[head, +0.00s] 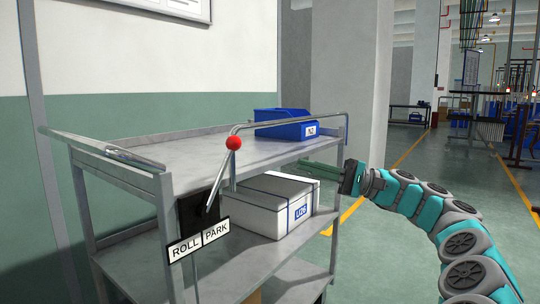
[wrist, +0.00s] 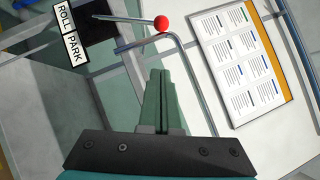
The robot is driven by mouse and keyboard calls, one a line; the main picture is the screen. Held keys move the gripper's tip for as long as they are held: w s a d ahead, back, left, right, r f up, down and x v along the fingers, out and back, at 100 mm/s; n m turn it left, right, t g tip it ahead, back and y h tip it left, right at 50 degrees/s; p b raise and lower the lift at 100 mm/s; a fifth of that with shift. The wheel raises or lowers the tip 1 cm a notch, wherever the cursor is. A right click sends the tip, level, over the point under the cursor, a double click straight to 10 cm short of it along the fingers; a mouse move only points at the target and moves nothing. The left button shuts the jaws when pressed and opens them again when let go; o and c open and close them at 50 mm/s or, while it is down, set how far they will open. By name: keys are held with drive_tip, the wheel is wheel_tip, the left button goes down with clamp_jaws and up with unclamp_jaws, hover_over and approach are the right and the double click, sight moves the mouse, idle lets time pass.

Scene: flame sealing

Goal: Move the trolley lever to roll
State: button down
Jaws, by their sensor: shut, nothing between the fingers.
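The trolley (head: 150,175) is a grey metal cart with shelves. Its lever is a thin metal rod with a red ball knob (head: 233,143), rising from a dark slot plate above the ROLL/PARK label (head: 198,238). The rod leans to the right, towards the PARK side. The knob (wrist: 162,22) and label (wrist: 70,33) also show in the wrist view. My gripper (head: 303,163) is shut and empty, to the right of the knob and apart from it, fingers pointing left. In the wrist view its fingertips (wrist: 160,73) are below the knob.
A bent metal rail (head: 290,122) runs along the trolley's near top edge, between the knob and my fingers in the wrist view. A blue bin (head: 285,124) stands on the top shelf, a grey-white box (head: 262,205) below. A printed board (wrist: 240,60) shows in the wrist view.

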drive_tip(key=s+x, duration=0.2)
drive_tip(key=x, duration=1)
drive_tip(key=shift+s+a+r+b, duration=0.3)
drive_tip(key=shift+a+r, duration=0.05)
drive_tip(key=shift+r, duration=0.15)
drive_tip(key=shift+r, duration=0.1)
drive_tip(key=s+a+r+n+h, duration=0.3)
drive_tip(key=s+a+n+h, duration=0.4)
drive_tip(key=s, duration=0.5)
drive_tip(key=shift+s+a+r+n, duration=0.35)
drive_tip(key=shift+a+r+n, duration=0.05)
drive_tip(key=shift+a+n, duration=1.05)
